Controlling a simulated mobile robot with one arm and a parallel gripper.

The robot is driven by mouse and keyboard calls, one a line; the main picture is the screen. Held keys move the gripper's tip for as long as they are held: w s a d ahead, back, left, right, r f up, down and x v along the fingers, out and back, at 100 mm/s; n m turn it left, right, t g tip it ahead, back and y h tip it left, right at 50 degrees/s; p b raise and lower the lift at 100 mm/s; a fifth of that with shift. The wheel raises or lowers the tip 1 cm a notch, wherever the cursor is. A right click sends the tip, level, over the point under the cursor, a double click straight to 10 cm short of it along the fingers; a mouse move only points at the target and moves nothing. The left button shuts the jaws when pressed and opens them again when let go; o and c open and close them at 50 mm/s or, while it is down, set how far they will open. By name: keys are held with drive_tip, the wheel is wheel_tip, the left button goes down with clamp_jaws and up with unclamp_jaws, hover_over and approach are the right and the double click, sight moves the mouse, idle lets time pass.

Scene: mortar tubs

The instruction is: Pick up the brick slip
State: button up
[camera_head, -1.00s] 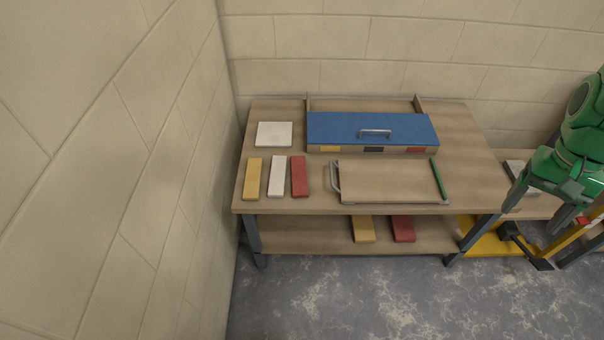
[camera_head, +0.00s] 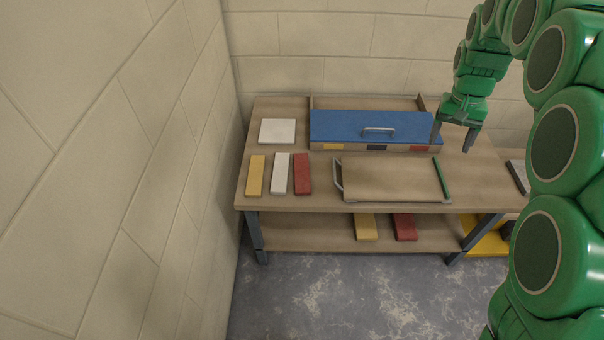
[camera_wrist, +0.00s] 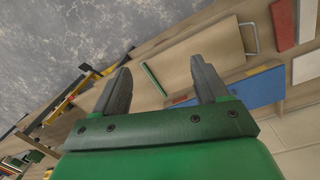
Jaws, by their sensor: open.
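Several brick slips show, and I cannot tell which one is meant. A yellow slip (camera_head: 256,175), a white slip (camera_head: 280,174) and a red slip (camera_head: 302,174) lie side by side on the left of the bench top. The red slip (camera_wrist: 283,24) and white slip (camera_wrist: 306,20) also show at the upper right of the wrist view. Another yellow slip (camera_head: 366,227) and red slip (camera_head: 405,228) lie on the lower shelf. My gripper (camera_head: 452,146) is open and empty above the right part of the bench, well away from the slips; its fingers also show in the wrist view (camera_wrist: 160,65).
A box with a blue lid (camera_head: 350,125) and handle stands at the bench's back. A board (camera_head: 390,180) with a metal handle lies in front, with a green rod (camera_head: 441,178) along its right edge. A white square tile (camera_head: 278,131) lies back left, near the wall.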

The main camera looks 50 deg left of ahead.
drive_tip(key=w+a+f+n, duration=0.1)
drive_tip(key=a+f, duration=0.3)
drive_tip(key=a, duration=0.3)
drive_tip(key=w+a+f, duration=0.1)
drive_tip(key=a+f, duration=0.3)
drive_tip(key=a, duration=0.2)
drive_tip(key=n+y, duration=0.1)
drive_tip(key=n, duration=0.3)
hover_over(302, 171)
drive_tip(key=f, duration=2.1)
drive_tip(key=shift+d+f, duration=0.2)
drive_tip(key=shift+f, duration=0.1)
drive_tip(key=shift+a+f, duration=0.15)
drive_tip(key=shift+f, duration=0.25)
drive_tip(key=shift+s+f, duration=0.1)
drive_tip(key=shift+f, duration=3.5)
drive_tip(key=c, duration=1.1)
